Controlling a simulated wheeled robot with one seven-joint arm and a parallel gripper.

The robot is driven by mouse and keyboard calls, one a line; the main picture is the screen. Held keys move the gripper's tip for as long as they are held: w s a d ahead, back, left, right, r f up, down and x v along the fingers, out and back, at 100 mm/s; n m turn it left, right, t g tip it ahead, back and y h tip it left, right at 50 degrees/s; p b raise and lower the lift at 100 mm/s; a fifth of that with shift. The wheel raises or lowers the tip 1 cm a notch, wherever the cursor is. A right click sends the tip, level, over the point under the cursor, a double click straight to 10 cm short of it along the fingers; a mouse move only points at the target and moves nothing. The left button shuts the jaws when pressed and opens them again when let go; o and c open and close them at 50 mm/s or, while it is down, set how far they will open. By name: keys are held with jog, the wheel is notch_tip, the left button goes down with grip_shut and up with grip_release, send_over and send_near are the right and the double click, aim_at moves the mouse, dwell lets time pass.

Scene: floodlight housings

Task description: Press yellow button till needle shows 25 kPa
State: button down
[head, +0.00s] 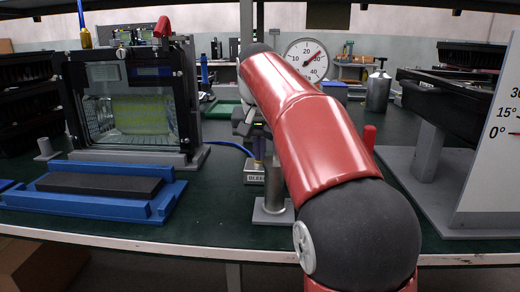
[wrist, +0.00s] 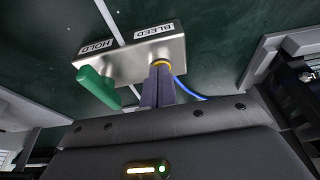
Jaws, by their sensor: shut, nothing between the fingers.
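The yellow button (wrist: 161,62) shows as a yellow ring on a metal valve box (wrist: 130,58) labelled HOLD and BLEED. My gripper (wrist: 160,70) is shut and empty, its fingertips right at the button and covering most of it. They look in contact, but I cannot tell how far the button is pressed. A green lever (wrist: 98,86) sits on the HOLD side of the box. In the head view the box (head: 254,175) stands below my gripper, which my red arm partly hides. The round gauge (head: 296,50) stands behind; its red needle points up right, between 20 and 30.
A framed glass-fronted tank (head: 135,115) stands at left, with a blue tray (head: 100,205) holding a dark pad before it. A blue hose (head: 230,146) runs to the box. A grey bottle (head: 378,90) and an angle-scale board (head: 495,130) are at right.

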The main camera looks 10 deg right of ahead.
notch_tip(320, 180, up, 4)
jog(key=p, duration=0.4)
jog(key=shift+p, duration=0.35)
jog(key=p+v, duration=0.1)
jog(key=v, duration=0.8)
jog(key=shift+r+p, duration=0.3)
jog(key=shift+r, duration=0.15)
jog(key=shift+s, duration=0.1)
